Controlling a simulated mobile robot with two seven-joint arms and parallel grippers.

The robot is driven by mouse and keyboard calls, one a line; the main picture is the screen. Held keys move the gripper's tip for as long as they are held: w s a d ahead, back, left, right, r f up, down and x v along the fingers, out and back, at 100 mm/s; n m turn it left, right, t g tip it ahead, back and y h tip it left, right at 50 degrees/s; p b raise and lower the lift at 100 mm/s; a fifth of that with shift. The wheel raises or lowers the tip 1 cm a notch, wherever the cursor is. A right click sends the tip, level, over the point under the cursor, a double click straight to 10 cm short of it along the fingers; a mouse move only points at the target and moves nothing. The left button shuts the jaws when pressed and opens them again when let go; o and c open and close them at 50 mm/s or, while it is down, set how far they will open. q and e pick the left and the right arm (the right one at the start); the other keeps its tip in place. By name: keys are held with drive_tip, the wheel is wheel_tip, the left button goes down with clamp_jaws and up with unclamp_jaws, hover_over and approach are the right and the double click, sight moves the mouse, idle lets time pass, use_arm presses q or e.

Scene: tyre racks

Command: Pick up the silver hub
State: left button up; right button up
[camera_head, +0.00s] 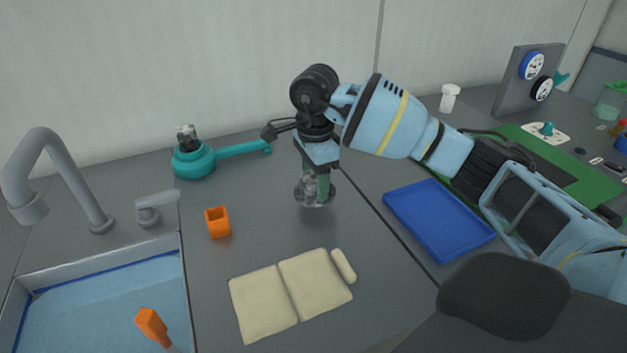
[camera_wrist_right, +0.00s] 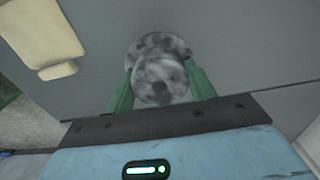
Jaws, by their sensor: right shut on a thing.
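The silver hub (camera_head: 312,187) is a mottled metal piece with a wider flange at its base. It is on or just above the grey counter in the middle of the head view; I cannot tell if it touches the counter. My right gripper (camera_head: 318,180) points down over it, with its green fingers on either side. In the right wrist view, the hub (camera_wrist_right: 160,75) sits between the two green fingers of the right gripper (camera_wrist_right: 160,88), which is shut on it. My left gripper is not in view.
A teal pan-like tool (camera_head: 194,160) carries another metal piece (camera_head: 186,135) at the back left. A blue tray (camera_head: 437,218) is right.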

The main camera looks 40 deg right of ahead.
drive_tip(key=s+a, duration=0.2)
drive_tip(key=s, duration=0.2)
drive_tip(key=s+a+r, duration=0.1)
drive_tip(key=s+a, duration=0.1)
drive_tip(key=s, duration=0.2)
drive_tip(key=s+a, duration=0.3)
drive_tip(key=s, duration=0.1)
drive_tip(key=shift+r+b, duration=0.2)
drive_tip(key=shift+b, duration=0.1)
drive_tip(key=shift+s, duration=0.1)
drive_tip(key=shift+s, duration=0.1)
